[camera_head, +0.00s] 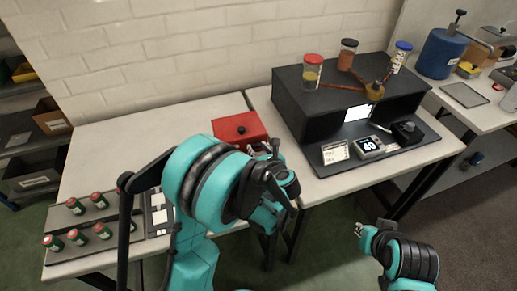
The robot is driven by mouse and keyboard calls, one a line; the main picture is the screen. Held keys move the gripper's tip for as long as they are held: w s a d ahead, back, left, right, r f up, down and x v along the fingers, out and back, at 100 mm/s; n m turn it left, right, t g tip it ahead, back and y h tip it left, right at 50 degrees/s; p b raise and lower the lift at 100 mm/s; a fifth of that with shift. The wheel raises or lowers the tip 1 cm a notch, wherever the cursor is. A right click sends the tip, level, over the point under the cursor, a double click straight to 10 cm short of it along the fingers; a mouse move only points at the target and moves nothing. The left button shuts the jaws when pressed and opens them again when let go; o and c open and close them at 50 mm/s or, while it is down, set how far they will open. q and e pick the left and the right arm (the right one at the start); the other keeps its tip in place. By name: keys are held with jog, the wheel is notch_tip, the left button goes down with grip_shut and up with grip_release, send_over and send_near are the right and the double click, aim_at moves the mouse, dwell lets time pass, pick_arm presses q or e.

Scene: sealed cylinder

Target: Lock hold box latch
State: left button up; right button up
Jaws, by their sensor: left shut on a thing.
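The red hold box (238,128) sits on the white table near the wall, left of the black bench unit. It has a small dark knob or latch part on its front face. My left gripper (266,151) is at the box's front right corner, shut on what seems to be the box's latch. The grip itself is small and partly hidden by my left arm, which also covers the lower part of the box. My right gripper (359,229) hangs low over the floor at the lower right, away from the box; its finger spacing is too small to read.
The black unit (296,101) carries several capped jars, with a small display (369,146) on its base. A blue canister (440,54) stands on the right table. Several green, red-capped cylinders (103,231) stand at the left. The white table's back left is clear.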

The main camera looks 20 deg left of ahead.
dwell(0.4)
pick_arm(q)
jog(key=o, duration=1.2)
jog(key=shift+c, duration=0.2)
jog(key=v, duration=1.2)
jog(key=shift+s+a+r, duration=0.1)
jog(key=shift+a, duration=0.05)
